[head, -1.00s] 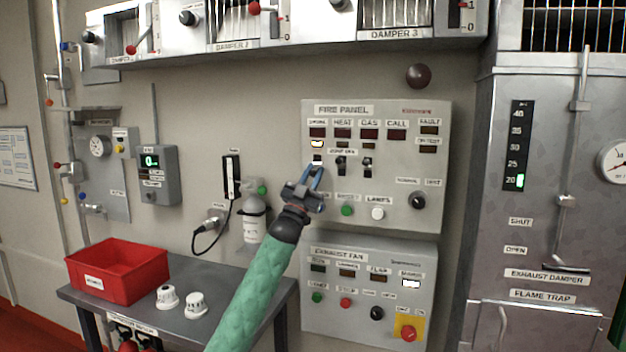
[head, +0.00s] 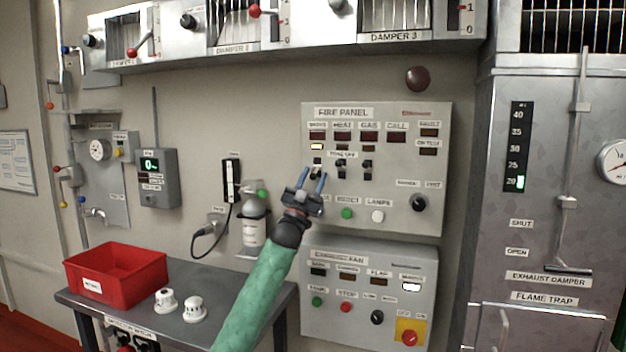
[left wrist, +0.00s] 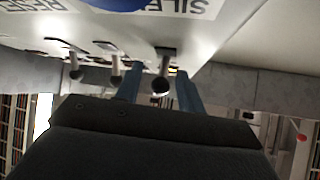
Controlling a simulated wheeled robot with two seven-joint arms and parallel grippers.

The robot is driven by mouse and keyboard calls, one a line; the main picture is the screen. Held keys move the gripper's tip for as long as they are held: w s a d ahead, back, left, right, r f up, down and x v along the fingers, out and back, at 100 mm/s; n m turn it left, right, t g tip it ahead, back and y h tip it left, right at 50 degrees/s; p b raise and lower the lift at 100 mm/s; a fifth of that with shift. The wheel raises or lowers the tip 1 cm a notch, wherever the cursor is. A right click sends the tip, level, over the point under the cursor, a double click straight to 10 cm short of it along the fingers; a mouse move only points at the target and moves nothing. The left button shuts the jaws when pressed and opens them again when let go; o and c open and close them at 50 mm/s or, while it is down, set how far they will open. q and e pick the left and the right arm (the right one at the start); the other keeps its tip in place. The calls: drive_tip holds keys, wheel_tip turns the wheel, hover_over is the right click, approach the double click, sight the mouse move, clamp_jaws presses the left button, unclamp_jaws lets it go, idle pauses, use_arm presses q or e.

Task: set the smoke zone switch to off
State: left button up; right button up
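The smoke zone switch (head: 317,167) is the leftmost of three toggles on the grey fire panel (head: 388,225). An amber-white lamp (head: 317,146) is lit above it. My left gripper (head: 313,178) is open just below and in front of this switch, its blue fingers spread. In the left wrist view, the nearest toggle lever (left wrist: 162,78) shows between the two blue fingers (left wrist: 159,88), with a gap on each side. The gripper partly hides the switch's lower part in the head view, and I cannot tell its setting. My right gripper is not in view.
The heat toggle (head: 341,167) and gas toggle (head: 367,169) stand close to the right. A green button (head: 347,214) and a white button (head: 377,217) are below. The exhaust fan panel (head: 340,325) hangs underneath.

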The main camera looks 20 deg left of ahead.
use_arm(q)
drive_tip(key=shift+s, duration=0.1)
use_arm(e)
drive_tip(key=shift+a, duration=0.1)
